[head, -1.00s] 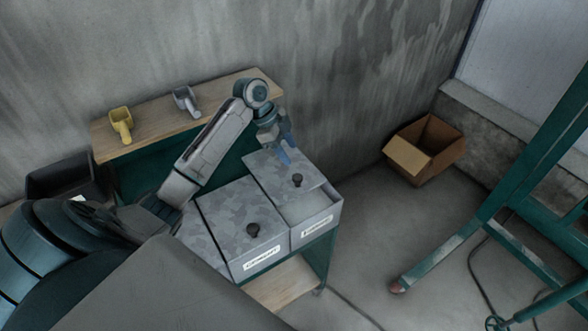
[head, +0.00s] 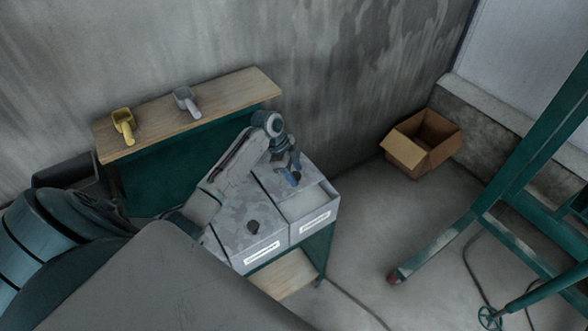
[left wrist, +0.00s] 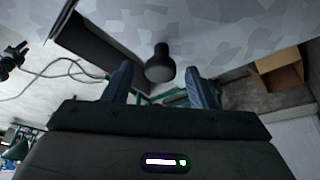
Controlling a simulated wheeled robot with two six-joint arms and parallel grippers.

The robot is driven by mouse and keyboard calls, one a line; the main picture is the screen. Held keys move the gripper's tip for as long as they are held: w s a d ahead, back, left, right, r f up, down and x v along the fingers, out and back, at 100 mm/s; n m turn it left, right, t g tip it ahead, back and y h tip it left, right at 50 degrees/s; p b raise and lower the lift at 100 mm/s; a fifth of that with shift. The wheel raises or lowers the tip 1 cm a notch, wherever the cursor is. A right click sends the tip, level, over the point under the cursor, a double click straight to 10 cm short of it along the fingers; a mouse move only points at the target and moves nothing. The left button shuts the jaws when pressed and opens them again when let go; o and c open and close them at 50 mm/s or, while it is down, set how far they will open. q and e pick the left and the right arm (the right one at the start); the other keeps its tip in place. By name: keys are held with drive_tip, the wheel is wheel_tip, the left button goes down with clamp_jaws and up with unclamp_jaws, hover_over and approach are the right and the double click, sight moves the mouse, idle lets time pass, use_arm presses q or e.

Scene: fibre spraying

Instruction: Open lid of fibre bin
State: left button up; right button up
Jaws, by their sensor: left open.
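Two grey mottled bins stand side by side on a green-framed stand. The right bin (head: 315,222) has a white label too blurred to read for sure. Its lid (head: 318,193) sits toward the back, and a pale surface shows in the opening at the front. My left gripper (head: 293,176) is open at this lid's black knob (head: 298,179). In the left wrist view the knob (left wrist: 160,65) stands between the two spread fingers (left wrist: 159,70), with gaps on both sides. My right gripper is not in view.
The left bin (head: 228,226) is covered by a lid with its own black knob (head: 253,226). A wooden shelf (head: 155,128) behind holds a yellow scoop (head: 123,124) and a grey scoop (head: 186,100). An open cardboard box (head: 407,152) and a green frame (head: 500,180) stand right.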

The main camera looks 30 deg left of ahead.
use_arm(q)
drive_tip(key=shift+c, duration=1.3)
clamp_jaws()
drive_tip(key=w+a+b, duration=0.1)
drive_tip(key=a+b, duration=0.1)
drive_tip(key=a, duration=0.1)
drive_tip(key=w+a+b, duration=0.2)
drive_tip(key=a, duration=0.2)
drive_tip(key=w+a+b, duration=0.1)
drive_tip(key=a, duration=0.3)
drive_tip(key=shift+w+a+f+b, duration=0.1)
drive_tip(key=shift+w+f+b, duration=0.05)
drive_tip(key=shift+w+b, duration=0.25)
drive_tip(key=shift+a+r, duration=0.2)
drive_tip(key=shift+o, duration=1.2)
unclamp_jaws()
